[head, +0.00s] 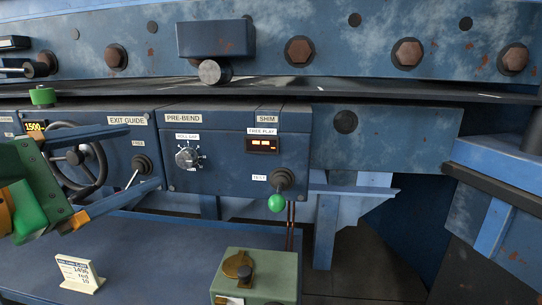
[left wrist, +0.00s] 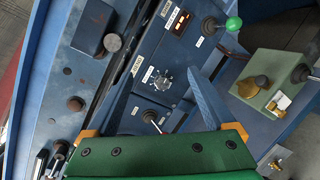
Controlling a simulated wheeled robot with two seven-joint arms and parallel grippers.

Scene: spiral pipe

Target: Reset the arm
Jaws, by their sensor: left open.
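My left gripper (head: 143,157) comes in from the left in the head view, with a green body and two blue fingers. Its fingers are spread apart with nothing held between them. It is in front of the blue control panel (head: 230,180), partly covering the handwheel (head: 75,157). In the left wrist view, its green body fills the bottom edge and a blue finger (left wrist: 208,100) reaches over the panel. A metal-lever switch (head: 140,165) shows near the fingertips; I cannot tell whether they touch. My right gripper is not in view.
The panel carries a round dial (head: 188,158), a small lit display (head: 262,145) and a green-ball lever (head: 276,203). A printed card (head: 78,272) stands on the blue shelf, left of a green box (head: 256,268). A bolted blue beam (head: 380,30) runs above.

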